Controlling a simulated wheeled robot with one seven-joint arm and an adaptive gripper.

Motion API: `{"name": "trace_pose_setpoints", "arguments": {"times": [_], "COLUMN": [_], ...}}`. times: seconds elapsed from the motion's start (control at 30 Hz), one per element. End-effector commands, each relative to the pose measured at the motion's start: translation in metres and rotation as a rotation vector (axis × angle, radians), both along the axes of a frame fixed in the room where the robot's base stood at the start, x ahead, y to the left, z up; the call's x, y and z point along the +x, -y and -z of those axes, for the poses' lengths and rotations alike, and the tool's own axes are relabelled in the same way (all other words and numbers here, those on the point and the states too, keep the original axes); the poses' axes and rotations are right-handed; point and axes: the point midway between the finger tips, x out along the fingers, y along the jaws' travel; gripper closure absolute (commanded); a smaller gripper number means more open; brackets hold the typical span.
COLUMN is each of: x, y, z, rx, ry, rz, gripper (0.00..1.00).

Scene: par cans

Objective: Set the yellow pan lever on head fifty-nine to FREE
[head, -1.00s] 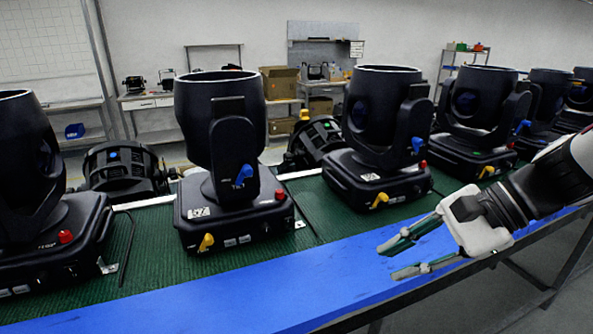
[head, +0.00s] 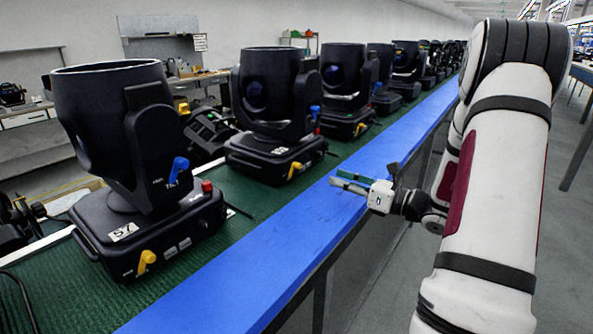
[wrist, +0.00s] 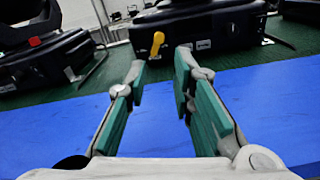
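The nearest full moving head (head: 120,130) is labelled 57 and has a blue lever, a red button and a yellow lever (head: 147,261). The second head (head: 275,120) along the row has a yellow lever (head: 294,171); its number is too small to read. A third head (head: 345,90) has another yellow lever (head: 360,129). I cannot tell which is fifty-nine. My gripper (head: 342,181) is open and empty over the blue edge strip. In the wrist view, a yellow lever (wrist: 157,43) stands upright on a black base, beyond and between the open fingertips (wrist: 160,65), untouched. Its markings are unreadable.
The heads stand on a green bench mat (head: 205,240) with a blue front strip (head: 270,240). More heads recede along the bench. In the wrist view, another base with a red button (wrist: 35,42) is at the left. The aisle at right is clear floor.

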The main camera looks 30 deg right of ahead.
Motion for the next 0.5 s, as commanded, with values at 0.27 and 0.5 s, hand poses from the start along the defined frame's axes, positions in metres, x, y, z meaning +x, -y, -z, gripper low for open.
{"name": "trace_pose_setpoints", "arguments": {"times": [0.27,0.5], "x": [0.05,0.091], "y": [-0.02,-0.035], "z": [0.0,0.0], "rx": [-0.001,-0.001], "ry": [0.0,0.001], "rz": [-0.007,-0.006], "gripper": [0.77,0.77]}}
